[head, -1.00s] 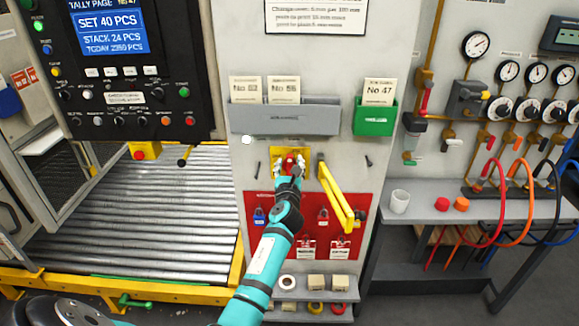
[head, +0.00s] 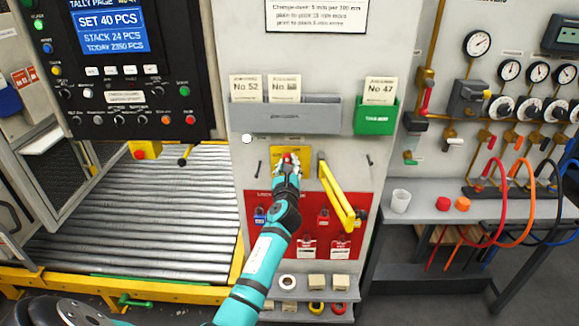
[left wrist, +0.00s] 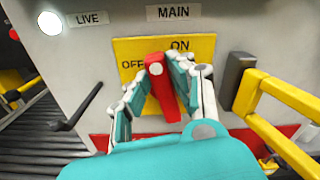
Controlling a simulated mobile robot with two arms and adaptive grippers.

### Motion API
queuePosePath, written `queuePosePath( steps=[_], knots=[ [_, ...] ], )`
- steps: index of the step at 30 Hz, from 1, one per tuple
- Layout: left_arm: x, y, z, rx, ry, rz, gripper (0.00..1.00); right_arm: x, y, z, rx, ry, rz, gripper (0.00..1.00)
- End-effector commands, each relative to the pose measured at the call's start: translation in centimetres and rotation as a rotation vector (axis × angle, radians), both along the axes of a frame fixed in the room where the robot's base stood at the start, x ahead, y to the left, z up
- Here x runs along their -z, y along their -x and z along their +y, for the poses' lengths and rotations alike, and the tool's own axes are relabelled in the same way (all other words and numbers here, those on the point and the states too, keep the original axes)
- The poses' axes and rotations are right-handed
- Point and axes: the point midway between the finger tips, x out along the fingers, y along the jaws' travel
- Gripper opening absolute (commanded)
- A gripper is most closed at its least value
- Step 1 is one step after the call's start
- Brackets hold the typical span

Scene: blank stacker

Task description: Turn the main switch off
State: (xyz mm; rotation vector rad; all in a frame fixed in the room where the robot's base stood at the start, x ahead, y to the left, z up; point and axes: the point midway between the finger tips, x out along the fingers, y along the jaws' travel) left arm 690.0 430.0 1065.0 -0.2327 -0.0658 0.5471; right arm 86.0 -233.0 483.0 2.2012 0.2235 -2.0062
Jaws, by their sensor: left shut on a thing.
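The main switch is a red handle (left wrist: 162,88) on a yellow plate (left wrist: 205,48) marked OFF and ON, under a MAIN label (left wrist: 174,12). In the left wrist view the handle leans slightly, its upper end between the two words. My left gripper (left wrist: 166,82) is shut on the handle, with a finger on each side. In the head view the yellow plate (head: 300,151) shows behind my left gripper (head: 288,163), which hides most of the handle. My right gripper is not in view.
A yellow bar (head: 336,196) sticks out just right of the switch. Grey (head: 285,120) and green (head: 375,118) card holders are above. A red lockout board (head: 330,245) is below. A white lamp (left wrist: 50,22) marked LIVE is lit at upper left.

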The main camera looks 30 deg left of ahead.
Motion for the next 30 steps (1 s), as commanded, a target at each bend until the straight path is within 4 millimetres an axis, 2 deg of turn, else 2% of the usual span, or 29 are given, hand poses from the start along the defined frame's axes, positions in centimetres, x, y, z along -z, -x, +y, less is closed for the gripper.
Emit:
queuePosePath(
  steps=[30],
  knots=[
    [2.0,1.0,1.6,-0.002,0.82,-0.501,0.0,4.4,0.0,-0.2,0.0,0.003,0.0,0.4]
  ],
)
